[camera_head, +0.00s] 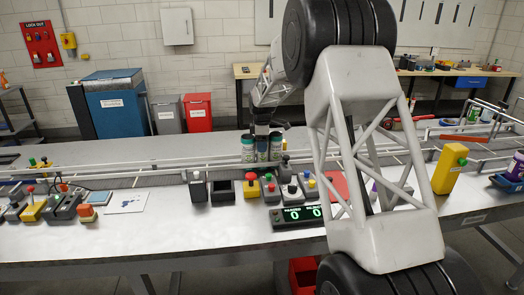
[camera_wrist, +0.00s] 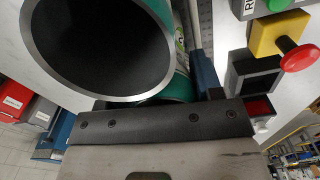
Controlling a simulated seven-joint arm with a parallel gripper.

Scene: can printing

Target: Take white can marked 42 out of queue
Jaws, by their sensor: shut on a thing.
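Several cans stand close together on the conveyor line near the middle of the head view. The left can (camera_head: 248,150) and the right can (camera_head: 276,150) look whitish with green tops. My gripper (camera_head: 262,137) is over this group, pointing down, with its jaws shut on a can. In the wrist view a large can (camera_wrist: 150,82) with a grey rim, teal outside and dark open end is close to the camera. Part of another white and green can (camera_wrist: 181,60) shows behind it. No number 42 is readable on any can, and the gripper hides part of the group.
Rails (camera_head: 130,170) run along the conveyor beside the cans. In front are a dark open box (camera_head: 222,191), a yellow box with a red button (camera_head: 251,187) and a green-lit counter display (camera_head: 297,214). A yellow post (camera_head: 449,168) stands at right.

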